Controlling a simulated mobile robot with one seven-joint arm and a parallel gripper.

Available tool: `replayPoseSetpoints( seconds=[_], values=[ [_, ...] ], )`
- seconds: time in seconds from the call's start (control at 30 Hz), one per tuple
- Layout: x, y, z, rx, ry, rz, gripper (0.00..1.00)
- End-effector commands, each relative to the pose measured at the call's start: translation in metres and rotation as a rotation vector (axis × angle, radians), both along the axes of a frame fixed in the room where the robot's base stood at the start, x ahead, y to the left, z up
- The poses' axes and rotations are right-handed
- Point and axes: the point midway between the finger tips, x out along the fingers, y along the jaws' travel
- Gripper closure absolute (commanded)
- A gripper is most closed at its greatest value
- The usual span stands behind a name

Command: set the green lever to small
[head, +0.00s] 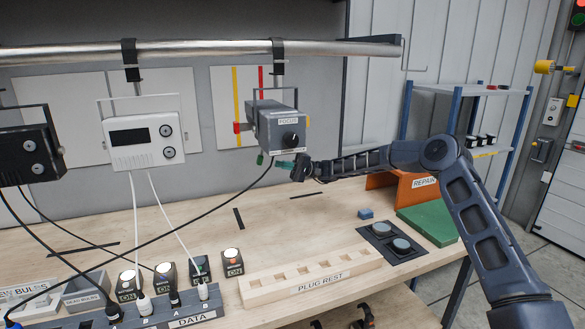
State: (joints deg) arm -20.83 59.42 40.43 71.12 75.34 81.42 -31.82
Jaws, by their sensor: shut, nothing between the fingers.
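A grey box-shaped lamp labelled FOCUS (285,125) hangs from the overhead rail, with a black round knob on its front. A small green lever (260,158) shows at its lower left edge; its setting marks are too small to read. My gripper (281,164) is just below the lamp, a little right of the green lever, with its fingers pointing left. The fingers are shut and empty. I cannot tell whether they touch the lever. A red lever (238,127) sticks out at the lamp's left side.
A metal rail (200,53) crosses above. A white lamp (143,132) and a black lamp (30,155) hang to the left. A black cable runs from the grey lamp down to the left. The PLUG REST block (310,281) and grey discs lie on the bench below.

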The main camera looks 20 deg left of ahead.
Motion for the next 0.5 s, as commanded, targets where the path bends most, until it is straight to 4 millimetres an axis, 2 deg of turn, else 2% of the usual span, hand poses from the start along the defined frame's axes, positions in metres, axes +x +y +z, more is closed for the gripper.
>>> replayPoseSetpoints(
  seconds=[0.2, 0.5],
  values=[
    [-0.023, 0.022, 0.01, 0.0, -0.002, 0.001, 1.0],
    [-0.035, 0.035, 0.015, 0.001, -0.001, 0.0, 1.0]
  ],
)
